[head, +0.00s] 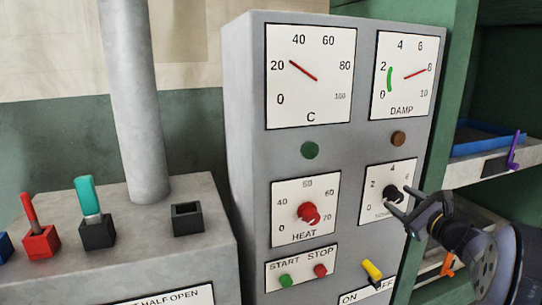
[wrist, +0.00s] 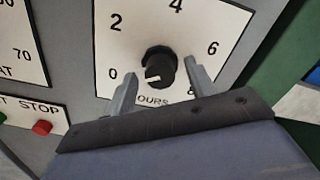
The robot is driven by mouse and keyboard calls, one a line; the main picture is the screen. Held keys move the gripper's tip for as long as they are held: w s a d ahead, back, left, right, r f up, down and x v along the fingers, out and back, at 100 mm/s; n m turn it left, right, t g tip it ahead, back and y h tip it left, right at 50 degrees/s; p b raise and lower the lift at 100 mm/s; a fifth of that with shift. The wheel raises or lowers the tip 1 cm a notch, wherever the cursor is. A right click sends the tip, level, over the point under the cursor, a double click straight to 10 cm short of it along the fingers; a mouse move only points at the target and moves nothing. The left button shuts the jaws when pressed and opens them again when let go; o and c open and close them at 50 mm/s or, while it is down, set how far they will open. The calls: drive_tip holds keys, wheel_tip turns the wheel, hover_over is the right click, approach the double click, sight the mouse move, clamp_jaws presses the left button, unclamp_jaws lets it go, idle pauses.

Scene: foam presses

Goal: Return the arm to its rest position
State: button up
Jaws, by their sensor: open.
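My gripper (head: 404,204) is open at the lower right of the grey control panel (head: 245,150), in front of the black hours knob (head: 390,192). In the wrist view its two fingers (wrist: 160,82) stand apart, one on each side below the knob (wrist: 158,65), with visible gaps. Nothing is held between them. The knob has a white mark on its lower part, toward the 0 side of its scale. My arm comes in from the lower right of the head view.
The red HEAT knob (head: 308,213), START button (head: 285,281), STOP button (head: 320,270) and yellow ON/OFF switch (head: 372,270) are close by. At right, a green shelf frame (head: 447,90) holds a blue tray (head: 485,138). A grey box (head: 150,260) with levers stands left.

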drive_tip(key=shift+r+m+p, duration=0.15)
drive_tip(key=shift+m+p, duration=2.25)
drive_tip(key=shift+p, duration=1.55)
drive_tip(key=shift+a+f, duration=0.1)
drive_tip(key=shift+f, duration=0.15)
